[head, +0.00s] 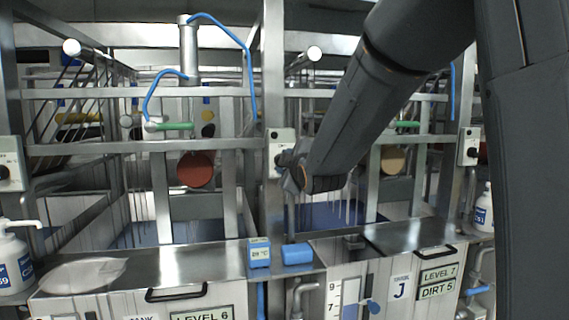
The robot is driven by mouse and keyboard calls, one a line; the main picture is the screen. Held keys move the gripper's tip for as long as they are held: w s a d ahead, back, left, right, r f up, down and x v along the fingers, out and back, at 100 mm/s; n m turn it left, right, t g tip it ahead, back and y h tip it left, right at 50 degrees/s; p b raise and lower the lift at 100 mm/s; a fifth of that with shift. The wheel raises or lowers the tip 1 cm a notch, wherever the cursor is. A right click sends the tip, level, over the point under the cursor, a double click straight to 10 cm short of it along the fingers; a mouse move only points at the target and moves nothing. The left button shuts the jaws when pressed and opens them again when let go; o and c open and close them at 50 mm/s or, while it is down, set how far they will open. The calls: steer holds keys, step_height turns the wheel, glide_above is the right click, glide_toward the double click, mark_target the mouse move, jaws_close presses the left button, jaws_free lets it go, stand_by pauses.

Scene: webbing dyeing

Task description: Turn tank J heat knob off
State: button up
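A pale control box (281,138) with a dark knob (279,160) is mounted on the metal post left of tank J. My arm comes down from the upper right, and my gripper (288,165) is at the knob, partly covering it and the box's lower right. I cannot tell whether the fingers touch or hold the knob, or how the knob is turned. The tank J label (401,287) is on the white front panel at lower right, beside a "LEVEL 7 / DIRT 5" sign (438,281).
Similar control boxes stand at far left (10,163) and right (469,146). A small blue-and-white thermometer unit (259,253) and a blue block (297,254) sit on the metal ledge below. A pump bottle (14,262) stands at lower left. Metal rails cross in front.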

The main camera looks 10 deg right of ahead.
steer(key=o, duration=1)
steer(key=shift+o, duration=0.2)
steer(key=s+b, duration=0.2)
steer(key=s, duration=0.5)
steer(key=shift+s+r, duration=0.3)
steer(key=shift+s, duration=0.1)
steer(key=shift+d+f, duration=0.1)
steer(key=s+f+m+g+h, duration=0.1)
steer(key=s+f+m+g, duration=0.35)
steer(key=f, duration=0.75)
steer(key=s+f+m+g, duration=0.3)
steer(key=s+f+g, duration=0.15)
steer(key=f, duration=0.75)
steer(key=s+f+m+g, duration=0.3)
steer(key=s+f, duration=0.2)
steer(key=s, duration=0.4)
steer(key=s+f+m+g, duration=0.3)
steer(key=s+f, duration=0.3)
steer(key=s, duration=0.3)
steer(key=shift+f+g, duration=0.15)
steer(key=shift+g, duration=0.55)
